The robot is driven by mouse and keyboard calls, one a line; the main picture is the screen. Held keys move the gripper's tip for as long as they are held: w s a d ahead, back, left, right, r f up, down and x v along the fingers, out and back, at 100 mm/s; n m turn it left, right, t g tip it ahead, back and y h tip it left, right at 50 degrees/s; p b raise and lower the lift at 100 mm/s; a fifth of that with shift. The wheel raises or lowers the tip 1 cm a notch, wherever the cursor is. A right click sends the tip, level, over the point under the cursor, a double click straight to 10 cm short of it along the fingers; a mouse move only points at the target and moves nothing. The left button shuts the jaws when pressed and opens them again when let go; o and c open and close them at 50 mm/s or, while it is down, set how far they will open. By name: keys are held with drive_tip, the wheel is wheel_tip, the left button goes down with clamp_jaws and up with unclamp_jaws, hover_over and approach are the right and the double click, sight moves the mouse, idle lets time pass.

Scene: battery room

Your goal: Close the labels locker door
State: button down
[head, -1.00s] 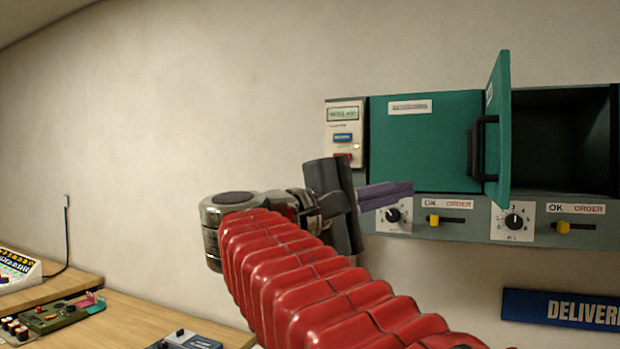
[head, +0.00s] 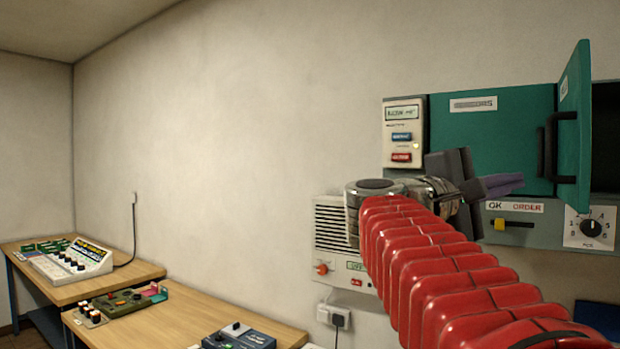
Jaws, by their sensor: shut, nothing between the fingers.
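The locker unit is on the wall at the right. One green locker door (head: 490,128) is shut, with a label too blurred to read for sure. Beside it a second green door (head: 574,125) stands swung open, seen almost edge-on, with a black handle. The dark inside of its locker (head: 606,140) shows at the right edge. I cannot tell from the lettering which door is the labels one. My gripper (head: 503,184) is shut and empty, in front of the lower part of the shut door, left of the open door. They look apart.
Below the doors are a yellow slider (head: 500,224) and a dial (head: 592,225). A keypad panel (head: 403,135) is left of the lockers, and a white intercom-like box (head: 340,240) hangs lower. Wooden benches (head: 180,318) with devices stand at left. The wall between is bare.

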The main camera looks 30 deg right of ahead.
drive_tip(key=shift+s+d+r, duration=0.15)
drive_tip(key=shift+s+d, duration=0.25)
drive_tip(key=shift+s, duration=0.2)
drive_tip(key=shift+s+d+r, duration=0.15)
drive_tip(key=shift+s+d, duration=0.25)
drive_tip(key=shift+s, duration=0.15)
drive_tip(key=shift+s, duration=0.15)
